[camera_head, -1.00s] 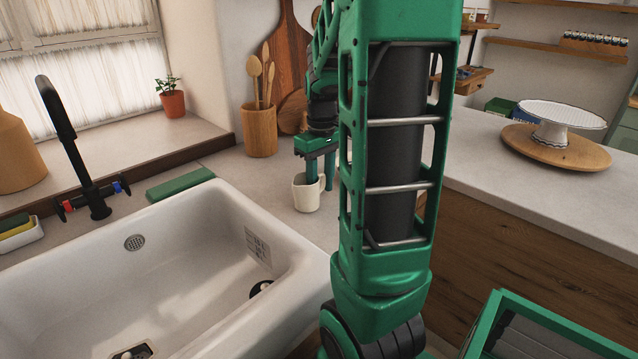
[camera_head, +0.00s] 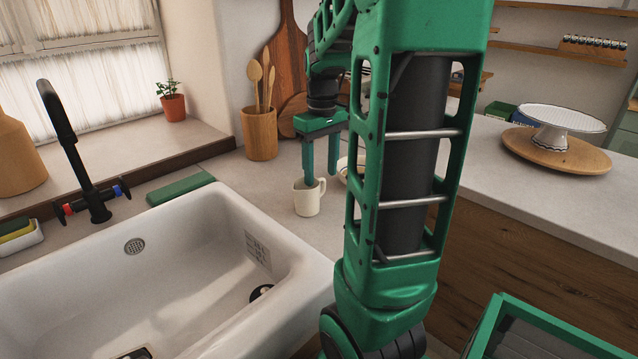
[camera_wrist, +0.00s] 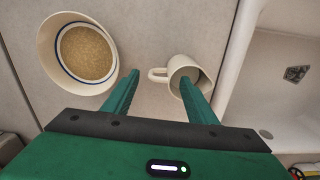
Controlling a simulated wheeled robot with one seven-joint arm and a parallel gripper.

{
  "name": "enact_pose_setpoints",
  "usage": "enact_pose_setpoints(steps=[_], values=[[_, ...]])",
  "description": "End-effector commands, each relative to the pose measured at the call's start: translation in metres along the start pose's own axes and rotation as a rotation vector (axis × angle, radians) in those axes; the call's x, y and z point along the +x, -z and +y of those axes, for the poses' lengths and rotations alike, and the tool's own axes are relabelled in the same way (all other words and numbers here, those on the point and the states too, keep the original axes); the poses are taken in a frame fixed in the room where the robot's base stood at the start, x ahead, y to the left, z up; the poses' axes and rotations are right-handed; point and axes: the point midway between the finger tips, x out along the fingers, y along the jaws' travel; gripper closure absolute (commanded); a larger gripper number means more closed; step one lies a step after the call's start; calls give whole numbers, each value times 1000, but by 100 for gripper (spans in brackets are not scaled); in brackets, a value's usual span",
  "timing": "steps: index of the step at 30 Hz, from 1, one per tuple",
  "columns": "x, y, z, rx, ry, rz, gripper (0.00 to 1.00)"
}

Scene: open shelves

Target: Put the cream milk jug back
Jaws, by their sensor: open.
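The cream milk jug (camera_head: 308,200) stands upright on the counter just right of the sink. My gripper (camera_head: 321,178) is above it, pointing down, with its fingers apart. In the wrist view, the fingertips of my gripper (camera_wrist: 160,78) lie either side of the jug's handle. One finger overlaps the mouth of the jug (camera_wrist: 178,68); whether its tip is inside the rim or just above it, I cannot tell. Nothing is held.
A cream bowl (camera_wrist: 44,50) with grainy brown contents stands beside the jug. The white sink (camera_head: 215,225) lies left. A wooden utensil pot (camera_head: 260,135) and cutting boards (camera_head: 288,50) stand behind. A cake stand (camera_head: 560,118) is on the right counter.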

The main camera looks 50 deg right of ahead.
Motion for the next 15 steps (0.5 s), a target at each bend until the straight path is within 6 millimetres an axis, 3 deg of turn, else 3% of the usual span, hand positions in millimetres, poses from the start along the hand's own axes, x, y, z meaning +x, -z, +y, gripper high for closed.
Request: enact_pose_setpoints(steps=[7, 15], values=[[-45, 0, 0, -1, -1, 2, 48], [-64, 0, 0, 0, 1, -1, 48]])
